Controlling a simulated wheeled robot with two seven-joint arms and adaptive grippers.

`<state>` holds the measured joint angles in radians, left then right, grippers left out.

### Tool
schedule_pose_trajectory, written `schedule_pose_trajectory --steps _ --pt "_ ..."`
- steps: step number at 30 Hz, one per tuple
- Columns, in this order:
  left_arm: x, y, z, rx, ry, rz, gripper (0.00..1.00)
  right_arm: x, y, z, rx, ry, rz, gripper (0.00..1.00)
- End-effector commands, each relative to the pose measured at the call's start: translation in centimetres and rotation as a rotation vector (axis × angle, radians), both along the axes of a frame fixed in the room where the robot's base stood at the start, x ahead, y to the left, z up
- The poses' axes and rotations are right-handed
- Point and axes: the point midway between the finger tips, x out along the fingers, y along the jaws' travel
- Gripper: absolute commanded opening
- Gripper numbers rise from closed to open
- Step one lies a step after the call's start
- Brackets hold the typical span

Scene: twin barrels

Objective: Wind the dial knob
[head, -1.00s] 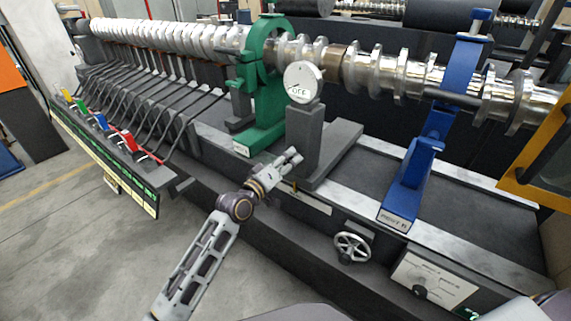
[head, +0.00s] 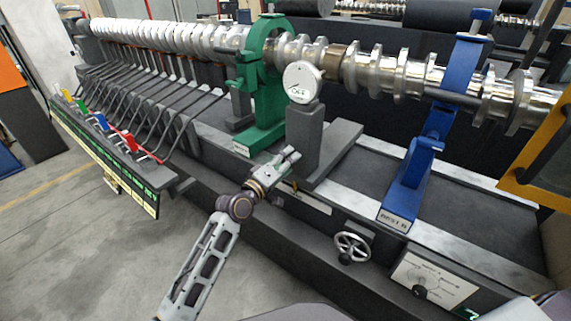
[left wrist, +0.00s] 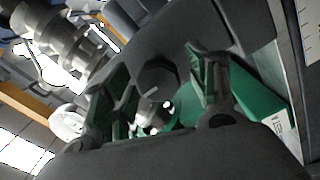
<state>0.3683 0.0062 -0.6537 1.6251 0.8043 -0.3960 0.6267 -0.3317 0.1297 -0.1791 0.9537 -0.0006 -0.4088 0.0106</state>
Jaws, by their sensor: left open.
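A white round dial marked OFF (head: 303,82) stands on top of a grey post (head: 304,135) in the middle of the head view. A small black knob (head: 419,291) sits on a white panel (head: 438,280) at the lower right. My left gripper (head: 291,155) is open and empty, left of the post's lower part and below the OFF dial. In the head view I cannot tell whether it touches the post. The left wrist view shows its spread fingers (left wrist: 160,100), with a dark faceted shape (left wrist: 158,75) between them that I cannot identify. My right gripper is not in view.
A green ring stand (head: 262,130) and a blue stand (head: 412,180) hold a long crankshaft (head: 395,75). A small handwheel (head: 351,246) is on the bench front. Colored levers (head: 100,122) line the left rail. Open floor lies front left.

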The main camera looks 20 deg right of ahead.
Motion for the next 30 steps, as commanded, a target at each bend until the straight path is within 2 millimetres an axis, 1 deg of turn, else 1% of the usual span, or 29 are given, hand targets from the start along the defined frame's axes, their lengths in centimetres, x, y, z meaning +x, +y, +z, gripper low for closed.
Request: schedule_pose_trajectory --steps 8,30 --pt "-0.2 0.2 0.0 0.001 -0.001 0.0 0.58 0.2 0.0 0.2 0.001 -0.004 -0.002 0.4" --pt "-2.9 3.6 0.1 0.001 -0.001 -0.001 0.58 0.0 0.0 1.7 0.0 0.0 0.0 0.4"
